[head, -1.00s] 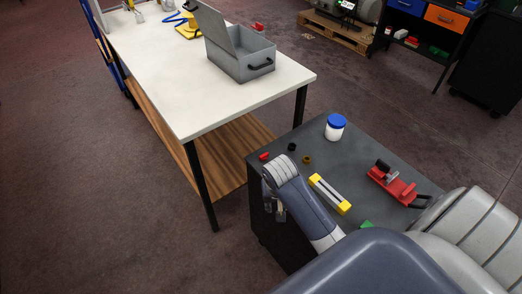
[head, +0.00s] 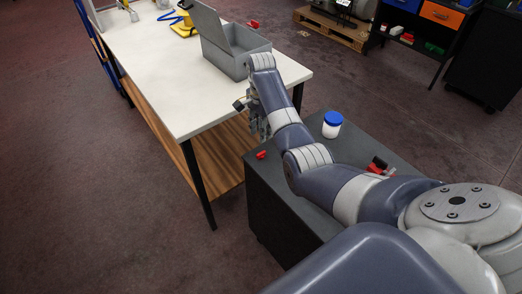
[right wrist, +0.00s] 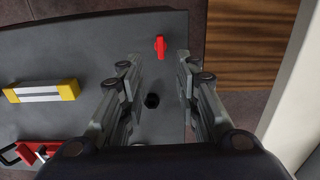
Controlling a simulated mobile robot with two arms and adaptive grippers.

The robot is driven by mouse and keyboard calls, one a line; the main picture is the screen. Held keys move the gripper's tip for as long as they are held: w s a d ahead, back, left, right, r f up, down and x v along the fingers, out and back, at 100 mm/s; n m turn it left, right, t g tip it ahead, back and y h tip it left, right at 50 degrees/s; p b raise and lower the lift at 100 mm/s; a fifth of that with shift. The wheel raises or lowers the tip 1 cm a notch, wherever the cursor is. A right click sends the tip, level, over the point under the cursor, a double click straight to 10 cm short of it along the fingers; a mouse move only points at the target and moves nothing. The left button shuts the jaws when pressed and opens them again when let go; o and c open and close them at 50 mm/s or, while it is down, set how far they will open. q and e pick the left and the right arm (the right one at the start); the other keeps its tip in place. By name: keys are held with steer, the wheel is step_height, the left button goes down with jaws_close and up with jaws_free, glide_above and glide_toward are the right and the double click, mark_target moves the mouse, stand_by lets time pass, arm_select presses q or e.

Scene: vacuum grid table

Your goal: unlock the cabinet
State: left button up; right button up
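The dark grey cabinet (head: 262,200) stands in front of me, with its top also in the right wrist view (right wrist: 60,50). A small red piece (head: 261,155) lies near its far left edge; I cannot tell whether it is a key or a handle. In the right wrist view the red piece (right wrist: 160,46) is just beyond my fingertips. My right gripper (head: 258,130) is open and empty over that edge, and its spread fingers show in the right wrist view (right wrist: 160,62). A black round piece (right wrist: 152,100) lies between the fingers. No lock is identifiable. My left gripper is not in view.
A white jar with a blue lid (head: 332,125), a red clamp-like tool (head: 379,166) and a yellow-ended bar (right wrist: 40,92) are on the cabinet top. A white table (head: 170,90) with an open grey box (head: 228,50) stands beyond, close to my right arm.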

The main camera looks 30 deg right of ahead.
mark_target(261, 152)
step_height(261, 152, down, 11)
steer(key=shift+r, duration=0.15)
stand_by(0.4)
jaws_close()
